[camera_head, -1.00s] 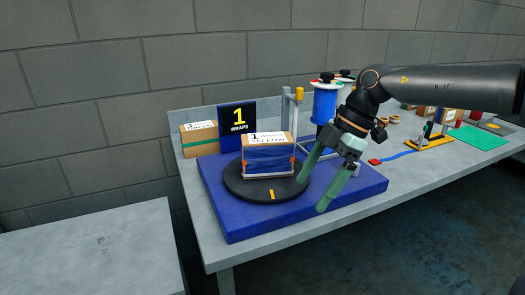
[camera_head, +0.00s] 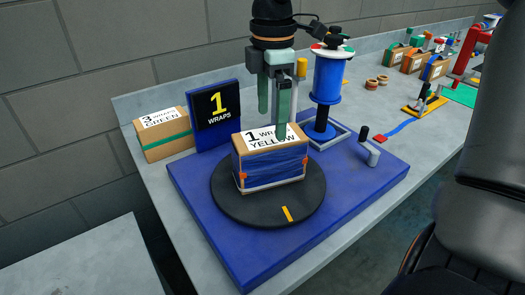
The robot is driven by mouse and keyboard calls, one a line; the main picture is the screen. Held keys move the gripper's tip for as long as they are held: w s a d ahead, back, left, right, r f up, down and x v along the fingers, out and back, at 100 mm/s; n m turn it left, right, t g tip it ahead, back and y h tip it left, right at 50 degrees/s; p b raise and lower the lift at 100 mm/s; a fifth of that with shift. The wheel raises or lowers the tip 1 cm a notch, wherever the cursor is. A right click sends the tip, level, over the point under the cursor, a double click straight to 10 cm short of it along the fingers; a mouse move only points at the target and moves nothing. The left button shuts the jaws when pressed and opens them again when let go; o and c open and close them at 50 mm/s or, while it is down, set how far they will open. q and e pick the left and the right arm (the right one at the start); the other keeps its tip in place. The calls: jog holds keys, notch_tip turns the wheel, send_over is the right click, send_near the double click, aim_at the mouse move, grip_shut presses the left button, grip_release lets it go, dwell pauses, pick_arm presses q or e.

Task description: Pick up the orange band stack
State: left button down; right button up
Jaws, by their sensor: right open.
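No stack clearly marked as an orange band stack shows. One finger hides part of the label. I cannot tell whether it touches the box. The box has blue film around its sides and orange corner pieces. My left gripper is out of view.
The box stands on a black turntable (camera_head: 262,212) on a blue base (camera_head: 225,250). A blue film spool (camera_head: 328,80), a crank (camera_head: 370,150) and a "1 wraps" sign (camera_head: 212,104) stand around it. A "3 wraps green" box (camera_head: 163,133) is at left. Several boxes (camera_head: 413,62) stand at the far right.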

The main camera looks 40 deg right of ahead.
aim_at(272, 137)
notch_tip(272, 137, down, 5)
jog(key=shift+s+r, duration=0.15)
jog(key=shift+w+a+f+p, duration=0.1)
jog(key=shift+f+p, duration=0.3)
jog(key=shift+f, duration=1.15)
jog(key=shift+w+a+f+p, duration=0.1)
jog(key=shift+f+p, duration=0.25)
jog(key=shift+f, duration=1.2)
jog(key=shift+r, duration=0.1)
grip_shut()
